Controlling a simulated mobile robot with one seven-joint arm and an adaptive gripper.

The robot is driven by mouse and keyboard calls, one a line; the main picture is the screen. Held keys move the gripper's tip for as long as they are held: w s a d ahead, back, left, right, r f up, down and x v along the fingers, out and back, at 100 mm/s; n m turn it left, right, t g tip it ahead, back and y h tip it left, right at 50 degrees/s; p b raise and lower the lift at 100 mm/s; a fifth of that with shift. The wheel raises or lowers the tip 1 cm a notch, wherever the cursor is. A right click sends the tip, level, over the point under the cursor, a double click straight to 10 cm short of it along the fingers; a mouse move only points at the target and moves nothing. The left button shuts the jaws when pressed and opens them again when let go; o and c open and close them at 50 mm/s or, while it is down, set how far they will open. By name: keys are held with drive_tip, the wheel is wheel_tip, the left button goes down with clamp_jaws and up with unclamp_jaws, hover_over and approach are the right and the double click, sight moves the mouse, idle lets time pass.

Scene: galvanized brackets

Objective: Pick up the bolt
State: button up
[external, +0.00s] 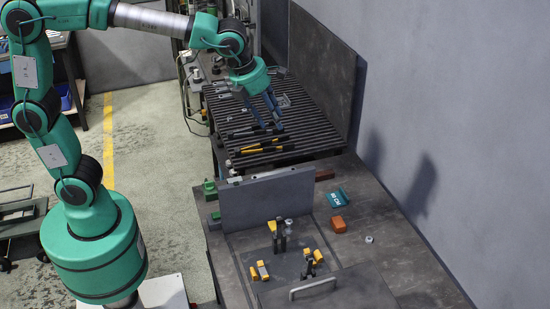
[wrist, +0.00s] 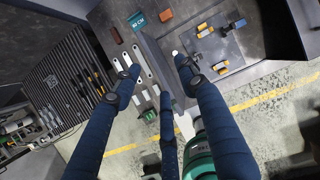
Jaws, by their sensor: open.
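I cannot make out a bolt for certain. A small pale metal piece (external: 369,239) lies on the dark bench near the wall, right of an orange block (external: 339,224); it may be the bolt or a nut. Another small grey piece (external: 289,222) sits by the black clamps. My gripper (external: 266,112) is high over the slatted table, well away from both pieces. Its blue fingers are spread and nothing shows between them; in the wrist view they frame the gap (wrist: 157,68) over the upright grey plate.
The slatted table (external: 315,125) holds several yellow- and black-handled tools. An upright grey plate (external: 268,200) stands between it and the bench. A teal bracket (external: 338,198) and yellow clamps (external: 262,270) are on the bench. A wall bounds the right side.

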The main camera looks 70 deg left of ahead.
drive_tip(key=w+m, duration=0.1)
approach(288, 220)
drive_tip(key=r, duration=0.2)
drive_tip(key=shift+s+d+r+m, duration=0.3)
drive_tip(key=shift+s+r, duration=0.05)
drive_tip(key=shift+s, duration=0.05)
drive_tip(key=shift+b+x, duration=1.2)
drive_tip(key=shift+x, duration=3.1)
drive_tip(key=shift+f, duration=0.1)
drive_tip(key=shift+a+b+x, duration=0.2)
drive_tip(key=shift+b+x, duration=0.85)
drive_tip(key=shift+x, duration=1.45)
drive_tip(key=shift+s, duration=0.15)
